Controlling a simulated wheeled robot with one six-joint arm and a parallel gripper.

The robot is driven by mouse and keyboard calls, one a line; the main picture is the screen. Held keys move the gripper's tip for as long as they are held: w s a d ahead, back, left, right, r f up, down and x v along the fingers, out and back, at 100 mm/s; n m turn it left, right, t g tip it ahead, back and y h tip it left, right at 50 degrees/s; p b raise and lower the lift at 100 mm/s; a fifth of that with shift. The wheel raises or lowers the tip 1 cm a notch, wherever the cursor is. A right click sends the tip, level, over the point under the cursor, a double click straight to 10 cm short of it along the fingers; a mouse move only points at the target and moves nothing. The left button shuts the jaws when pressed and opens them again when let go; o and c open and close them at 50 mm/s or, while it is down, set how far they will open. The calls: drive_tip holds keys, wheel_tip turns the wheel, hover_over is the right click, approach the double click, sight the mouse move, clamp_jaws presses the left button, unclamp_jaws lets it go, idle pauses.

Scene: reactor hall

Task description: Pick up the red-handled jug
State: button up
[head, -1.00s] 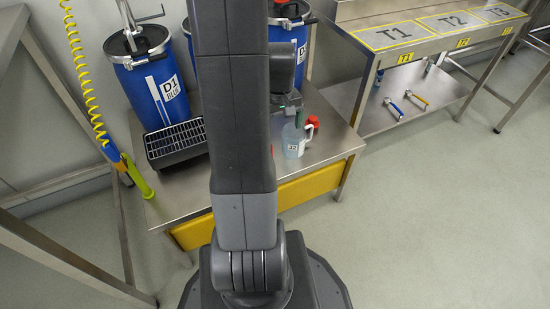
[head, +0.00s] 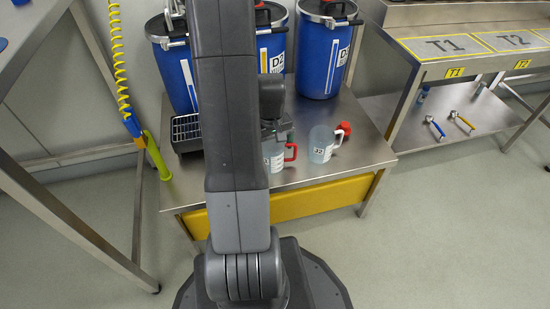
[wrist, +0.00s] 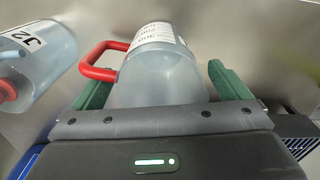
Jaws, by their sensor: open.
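A translucent jug with a red handle (head: 290,153) stands on the steel bench, partly hidden behind my arm. In the wrist view this jug (wrist: 155,75) is between the two green fingers, its red handle sticking out to the left. My gripper (wrist: 165,85) is open around the jug, with a gap visible at the right finger; contact at the left finger is unclear. My gripper (head: 277,130) is mostly hidden in the head view. A second jug, labelled J2 (head: 321,146), stands to the right with a red part at its top; it also shows in the wrist view (wrist: 30,60).
A black slatted rack (head: 187,130) is at the bench's left, beside a yellow coiled hose (head: 118,60). A steel table with T1 and T2 plates (head: 440,47) stands at the right. The floor at right is clear.

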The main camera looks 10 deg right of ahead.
wheel_tip(320, 180, down, 4)
drive_tip(key=shift+r+b, duration=0.25)
drive_tip(key=shift+b, duration=0.4)
drive_tip(key=shift+r, duration=0.1)
drive_tip(key=c, duration=1.1)
